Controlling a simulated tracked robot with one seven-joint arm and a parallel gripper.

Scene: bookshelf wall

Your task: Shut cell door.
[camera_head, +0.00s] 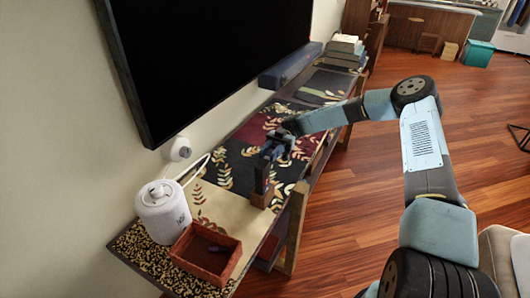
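No part in the head view can be picked out with certainty as a cell door. Under the front edge of the long low table (222,215), an upright wooden panel or leg (297,228) stands out; I cannot tell if it is a door. My gripper (262,188) points down over the table's near half, beside a small brown block-like piece (262,199). I cannot tell if they touch. The fingers are small and dark, and their opening is not clear. Much of the table's front is seen edge-on or hidden.
On the table stand a white canister (160,212), an open red-brown box (206,253), a dark soundbar (290,65) and stacked books (345,50). A large black screen (210,50) hangs above. Wooden floor (345,235) is clear right of the table; a pale seat (500,255) is at lower right.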

